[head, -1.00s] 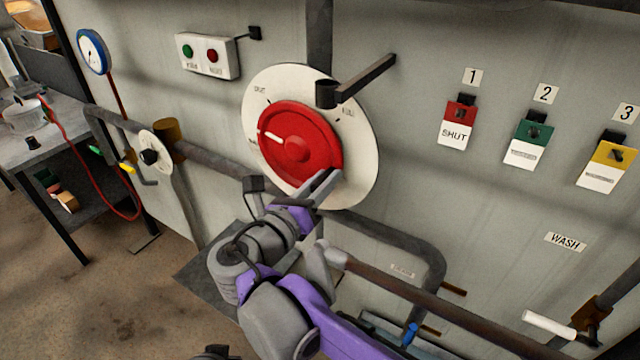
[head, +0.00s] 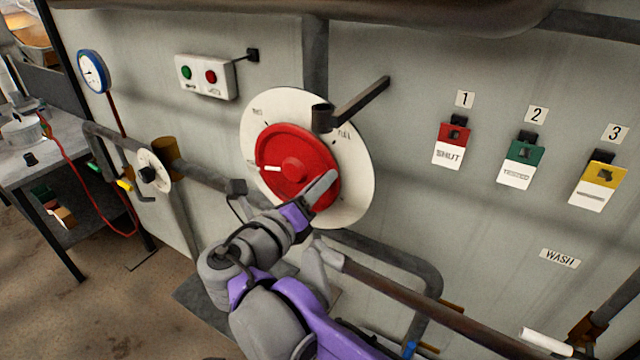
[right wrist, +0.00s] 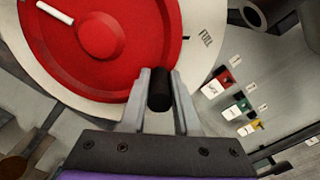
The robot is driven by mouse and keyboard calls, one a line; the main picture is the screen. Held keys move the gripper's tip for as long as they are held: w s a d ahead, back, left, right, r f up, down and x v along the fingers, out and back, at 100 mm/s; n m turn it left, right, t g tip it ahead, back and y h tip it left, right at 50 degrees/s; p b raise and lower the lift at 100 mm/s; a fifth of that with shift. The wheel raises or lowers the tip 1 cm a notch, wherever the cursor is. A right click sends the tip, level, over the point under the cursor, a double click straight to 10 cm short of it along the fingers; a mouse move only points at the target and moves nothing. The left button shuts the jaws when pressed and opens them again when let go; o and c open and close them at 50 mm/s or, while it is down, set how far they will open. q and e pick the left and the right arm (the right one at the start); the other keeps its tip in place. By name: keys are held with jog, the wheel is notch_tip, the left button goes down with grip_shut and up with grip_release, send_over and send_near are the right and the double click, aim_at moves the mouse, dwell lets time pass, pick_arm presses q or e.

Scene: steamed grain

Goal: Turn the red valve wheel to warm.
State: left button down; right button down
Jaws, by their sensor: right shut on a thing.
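The red valve wheel (head: 292,167) sits on a round white dial plate (head: 357,190) on the grey panel. Its white mark points left, close to a small label on the plate that is too blurred to read. Another label at the upper right of the plate reads FULL in the right wrist view (right wrist: 206,38). My right gripper (head: 325,185) is at the wheel's lower right edge. In the right wrist view its fingers are shut on a black handle (right wrist: 159,92) at the wheel's rim. My left gripper is out of view.
A dark lever arm (head: 358,104) juts out above the dial at upper right. A pipe (head: 440,305) runs below to the right. A button box (head: 206,77), a gauge (head: 93,71) and a smaller valve (head: 148,173) are to the left. Coloured tags hang at right.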

jog(key=shift+r, duration=0.1)
jog(key=c, duration=0.7)
grip_release()
jog(key=shift+o, duration=0.2)
jog(key=shift+s, duration=0.1)
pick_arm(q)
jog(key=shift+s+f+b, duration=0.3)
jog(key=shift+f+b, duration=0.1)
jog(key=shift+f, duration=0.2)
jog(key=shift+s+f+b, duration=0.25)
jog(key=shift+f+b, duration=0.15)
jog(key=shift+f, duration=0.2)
pick_arm(e)
jog(key=v, duration=1)
jog(key=shift+s+a, duration=0.2)
jog(key=shift+s, duration=0.05)
